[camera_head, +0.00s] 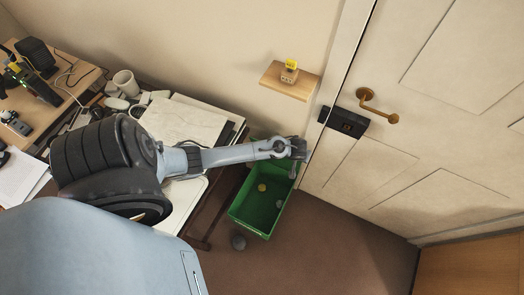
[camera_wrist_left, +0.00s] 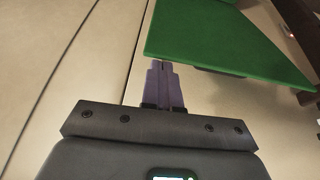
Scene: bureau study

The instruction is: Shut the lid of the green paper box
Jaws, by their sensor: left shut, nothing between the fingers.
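The green paper box (camera_head: 237,212) stands on the floor between the desk and the door, with its top open. A yellow crumpled ball (camera_head: 262,188) and other small items lie inside it. My left arm reaches across the far end of the box. My left gripper (camera_head: 292,174) points down at the box's right side near the door and is shut and empty. In the left wrist view the shut fingers (camera_wrist_left: 163,68) are close to a flat green panel (camera_wrist_left: 225,38). I cannot tell whether this panel is the lid or a wall, or whether the fingers touch it. My right gripper is not in view.
A cluttered desk (camera_head: 188,120) with papers stands left of the box. A white door (camera_head: 400,165) with a brass handle (camera_head: 378,105) is at the right. A small wooden shelf (camera_head: 291,80) is on the wall. A dark ball (camera_head: 238,241) lies on the otherwise open brown floor in front.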

